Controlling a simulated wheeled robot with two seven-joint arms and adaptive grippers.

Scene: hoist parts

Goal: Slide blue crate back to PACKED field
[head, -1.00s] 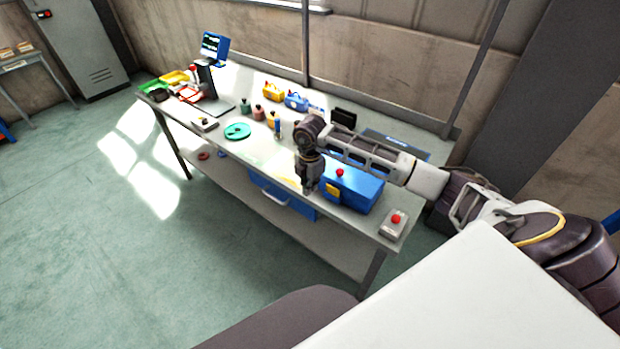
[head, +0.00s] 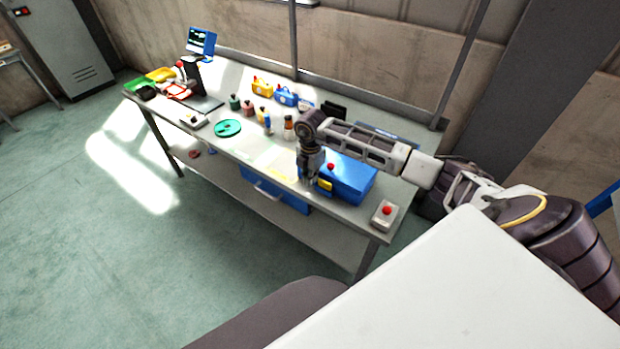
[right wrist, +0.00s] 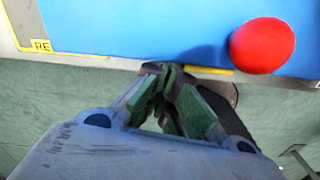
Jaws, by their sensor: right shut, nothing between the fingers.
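The blue crate (head: 352,181) stands on the bench near its right end. It has a red knob (head: 330,166) on top and a yellow patch (head: 325,184) on its front. My right gripper (head: 307,181) is shut and empty, pointing down at the crate's left front side. In the right wrist view its closed fingertips (right wrist: 162,72) are at the lower edge of the blue surface (right wrist: 150,25), left of the red knob (right wrist: 262,45). I cannot tell whether they touch. A dark blue strip with unreadable lettering (head: 398,138) lies behind the arm. My left gripper is out of view.
A grey box with a red button (head: 383,214) is at the bench's right front corner. A yellow label reading "RE" (right wrist: 41,45) shows in the wrist view.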

